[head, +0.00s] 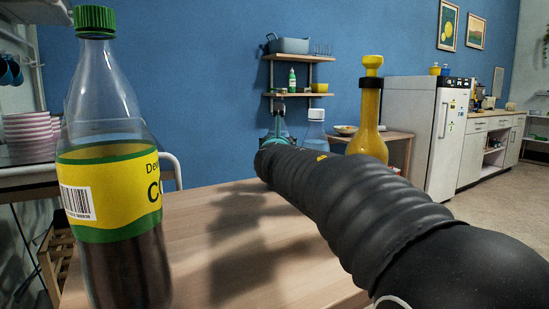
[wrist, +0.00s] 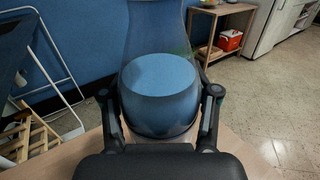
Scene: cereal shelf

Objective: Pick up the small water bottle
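In the wrist view a clear bottle with blue-looking water (wrist: 160,95) stands between the two fingers of my gripper (wrist: 160,110). The fingers are spread, one along each side of it. Whether they press on it is not clear. In the head view my gripper (head: 276,136) is at the far part of the table, partly hidden by my dark arm, with a clear bottle (head: 279,118) at it. A clear bottle with a white cap (head: 316,128) stands just to its right, its lower part hidden by my arm. I cannot tell for certain which is the small water bottle.
A large cola bottle with a green cap (head: 110,190) stands close at the left. A yellow bottle (head: 370,125) stands behind my arm at the right. The wooden table (head: 215,235) is bare between them. Wall shelves (head: 300,92) and a white fridge (head: 412,125) are farther back.

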